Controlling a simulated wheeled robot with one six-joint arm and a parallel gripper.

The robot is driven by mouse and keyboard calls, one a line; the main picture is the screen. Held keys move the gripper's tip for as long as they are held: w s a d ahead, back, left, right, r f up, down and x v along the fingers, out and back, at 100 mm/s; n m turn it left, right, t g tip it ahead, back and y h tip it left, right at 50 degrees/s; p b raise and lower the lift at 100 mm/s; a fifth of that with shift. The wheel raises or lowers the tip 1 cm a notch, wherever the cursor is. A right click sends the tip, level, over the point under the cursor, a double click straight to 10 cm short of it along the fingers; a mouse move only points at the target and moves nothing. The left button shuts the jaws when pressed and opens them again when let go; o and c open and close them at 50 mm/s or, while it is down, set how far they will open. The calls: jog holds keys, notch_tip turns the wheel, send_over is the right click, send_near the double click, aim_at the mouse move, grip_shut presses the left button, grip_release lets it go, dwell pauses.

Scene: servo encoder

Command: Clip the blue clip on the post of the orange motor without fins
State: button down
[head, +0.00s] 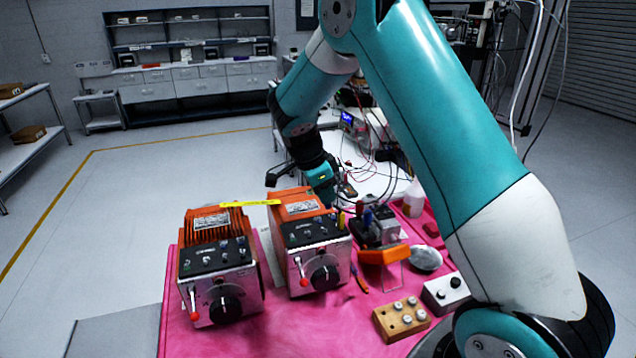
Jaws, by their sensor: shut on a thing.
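The orange motor without fins (295,207) stands on the pink mat, right of the finned orange motor (205,229). Its top is smooth, and its grey front has a black knob and a red-tipped lever. My gripper (329,203) points down at the back right edge of the finless motor. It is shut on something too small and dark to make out. I cannot make out the blue clip for certain, nor the post, which the gripper may hide.
An orange stand (384,256), a grey dish (425,258), a wooden block with pegs (401,319) and a grey knob box (446,292) occupy the mat's right side. The pink mat (300,329) is clear in front.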

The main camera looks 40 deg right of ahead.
jog(key=shift+a+f+b, duration=0.2)
jog(key=shift+f+b, duration=0.35)
jog(key=shift+f, duration=0.4)
jog(key=shift+f+b, duration=1.85)
jog(key=shift+f, duration=0.8)
jog(key=shift+b, duration=0.4)
jog(key=shift+f, duration=0.15)
jog(key=shift+a, duration=0.1)
jog(key=c, duration=1)
grip_release()
